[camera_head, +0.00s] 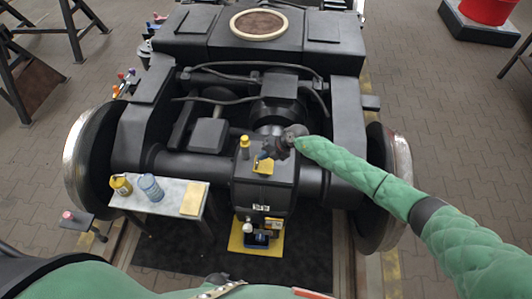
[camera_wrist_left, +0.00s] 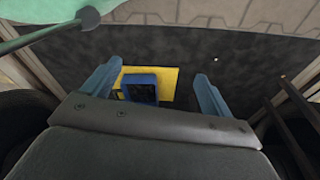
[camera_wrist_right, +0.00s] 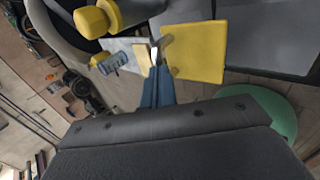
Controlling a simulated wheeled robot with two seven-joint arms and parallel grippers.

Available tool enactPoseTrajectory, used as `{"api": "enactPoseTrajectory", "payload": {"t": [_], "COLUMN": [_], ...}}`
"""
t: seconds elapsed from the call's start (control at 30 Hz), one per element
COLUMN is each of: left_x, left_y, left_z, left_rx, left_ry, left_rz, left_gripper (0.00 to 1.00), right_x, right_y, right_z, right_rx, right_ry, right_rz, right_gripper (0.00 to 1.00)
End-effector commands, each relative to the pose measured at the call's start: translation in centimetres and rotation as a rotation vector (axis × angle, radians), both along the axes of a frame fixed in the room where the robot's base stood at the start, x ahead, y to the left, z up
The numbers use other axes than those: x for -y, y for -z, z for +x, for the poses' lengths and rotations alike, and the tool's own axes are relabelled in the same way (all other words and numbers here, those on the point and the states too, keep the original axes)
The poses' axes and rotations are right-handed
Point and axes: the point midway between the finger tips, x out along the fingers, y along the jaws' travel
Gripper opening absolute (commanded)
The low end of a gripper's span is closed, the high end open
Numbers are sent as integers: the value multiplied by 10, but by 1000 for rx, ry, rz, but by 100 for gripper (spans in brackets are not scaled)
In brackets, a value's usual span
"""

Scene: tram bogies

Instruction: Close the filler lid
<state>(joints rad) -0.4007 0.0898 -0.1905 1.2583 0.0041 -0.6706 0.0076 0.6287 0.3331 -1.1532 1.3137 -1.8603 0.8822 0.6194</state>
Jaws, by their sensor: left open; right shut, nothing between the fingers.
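The filler lid is a flat yellow square plate (camera_head: 263,167) on top of the dark gearbox housing (camera_head: 262,185) in the head view. In the right wrist view the plate (camera_wrist_right: 198,52) fills the upper middle, with a small grey piece at its left edge. I cannot tell how far it is tilted. My right gripper (camera_head: 266,156) is shut and empty. Its fingertips (camera_wrist_right: 156,52) appear close beside the lid's left edge; contact is unclear. My left gripper (camera_wrist_left: 157,78) is open and empty, seen in its wrist view over the floor area; I cannot make it out in the head view.
A yellow-capped post (camera_head: 245,147) stands beside the lid. A blue box (camera_head: 258,238) sits on a yellow mat (camera_head: 236,243) below. Wheels flank the frame.

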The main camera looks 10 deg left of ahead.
Motion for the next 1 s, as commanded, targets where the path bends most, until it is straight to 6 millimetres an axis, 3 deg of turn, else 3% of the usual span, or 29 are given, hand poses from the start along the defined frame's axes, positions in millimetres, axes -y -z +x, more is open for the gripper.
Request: {"api": "enactPoseTrajectory", "payload": {"t": [0.4, 1.0], "left_x": [-10, -11], "left_y": [18, 22], "left_z": [-11, -12], "left_rx": [16, 18], "left_ry": [6, 6], "left_rz": [6, 8], "left_gripper": [85, 85], "right_x": [-10, -12], "right_y": [5, 7], "right_z": [0, 0], "right_rx": [-1, -1], "right_ry": [1, 0], "right_rz": [-13, -12], "right_gripper": [0, 0]}}
